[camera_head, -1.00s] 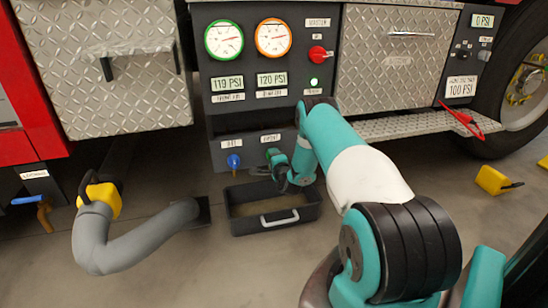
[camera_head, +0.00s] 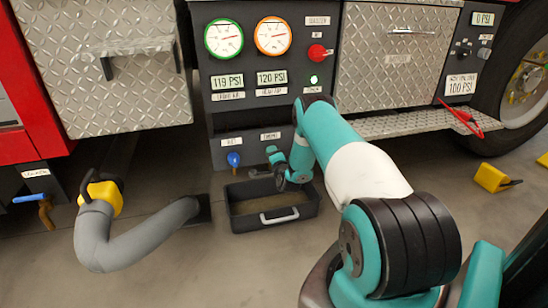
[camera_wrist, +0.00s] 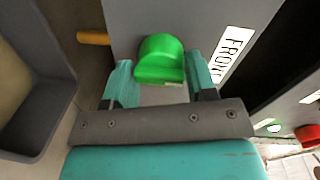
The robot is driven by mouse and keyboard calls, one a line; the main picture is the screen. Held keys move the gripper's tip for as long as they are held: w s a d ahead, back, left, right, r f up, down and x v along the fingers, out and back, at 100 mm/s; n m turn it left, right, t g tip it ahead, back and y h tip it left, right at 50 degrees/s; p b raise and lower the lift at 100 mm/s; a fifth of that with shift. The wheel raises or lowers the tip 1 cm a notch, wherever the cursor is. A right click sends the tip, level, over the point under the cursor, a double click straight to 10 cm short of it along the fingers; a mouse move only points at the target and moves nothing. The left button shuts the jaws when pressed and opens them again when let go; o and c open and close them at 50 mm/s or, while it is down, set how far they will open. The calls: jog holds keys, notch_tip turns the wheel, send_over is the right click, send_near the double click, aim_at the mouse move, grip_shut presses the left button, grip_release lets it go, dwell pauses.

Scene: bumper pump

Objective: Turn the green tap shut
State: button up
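My gripper (camera_wrist: 160,68) is open, with one teal finger on each side of the tap's lower end. I cannot tell whether either finger touches it. In the head view my gripper (camera_head: 273,153) is at the lower part of the pump panel, under the right-hand label, and I cannot make out the green tap there.
A blue tap (camera_head: 233,159) sits just left of my gripper. A black tray (camera_head: 262,226) with a light handle stands on the floor below. A grey hose (camera_head: 120,245) with a yellow fitting lies left. A red knob (camera_head: 318,52) and gauges (camera_head: 223,39) are higher up.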

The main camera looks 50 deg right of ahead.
jog(key=o, duration=0.3)
jog(key=shift+d+r, duration=0.1)
jog(key=shift+r, duration=0.05)
jog(key=p+v, duration=1.7)
jog(key=p, duration=0.4)
jog(key=shift+s+p, duration=0.15)
jog(key=shift+p, duration=0.2)
